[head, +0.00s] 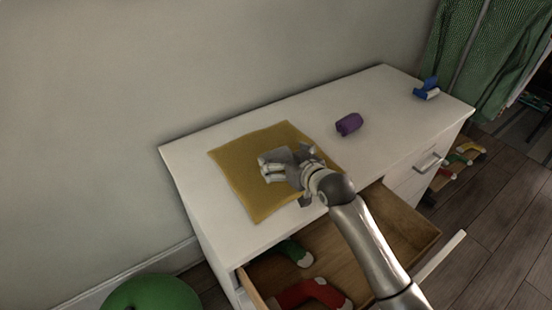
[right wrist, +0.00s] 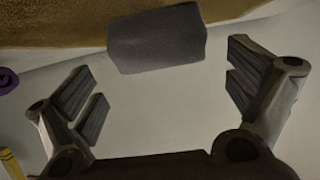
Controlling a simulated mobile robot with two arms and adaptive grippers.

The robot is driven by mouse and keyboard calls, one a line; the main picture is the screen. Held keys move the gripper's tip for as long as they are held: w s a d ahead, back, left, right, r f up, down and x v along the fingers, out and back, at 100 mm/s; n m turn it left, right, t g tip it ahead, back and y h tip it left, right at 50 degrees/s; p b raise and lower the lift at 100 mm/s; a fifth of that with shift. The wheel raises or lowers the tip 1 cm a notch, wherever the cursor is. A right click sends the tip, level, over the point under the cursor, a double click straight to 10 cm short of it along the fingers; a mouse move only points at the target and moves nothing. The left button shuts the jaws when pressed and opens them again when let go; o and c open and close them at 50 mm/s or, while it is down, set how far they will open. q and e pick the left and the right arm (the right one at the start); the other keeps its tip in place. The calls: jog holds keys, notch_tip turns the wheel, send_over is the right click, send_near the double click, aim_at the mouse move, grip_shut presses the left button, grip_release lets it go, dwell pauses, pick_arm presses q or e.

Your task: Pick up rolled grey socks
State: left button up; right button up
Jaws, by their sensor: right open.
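The rolled grey socks (right wrist: 157,38) show as a short grey roll at the top middle of the right wrist view, by the edge of the mustard cloth (right wrist: 60,22). My right gripper (head: 278,168) is over the same cloth (head: 256,200) on the white dresser top. Its fingers (right wrist: 165,85) are spread, with bare white surface between them. The roll lies just beyond the fingertips, with no finger seen touching it. In the head view the roll is hard to tell from the grey gripper. My left gripper is not in view.
A purple roll (head: 349,124) and a blue-and-white item (head: 426,89) lie on the dresser top (head: 400,130). The drawer (head: 425,237) below stands open, with green (head: 296,252) and red (head: 312,292) items inside. My right arm passes over it. The wall is close behind.

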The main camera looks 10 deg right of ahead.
aim_at(279, 155)
jog(key=x, duration=0.4)
jog(key=shift+w+a, duration=0.2)
jog(key=shift+w, duration=0.2)
jog(key=c, duration=1.1)
jog(key=shift+o, duration=0.2)
jog(key=shift+r, duration=0.1)
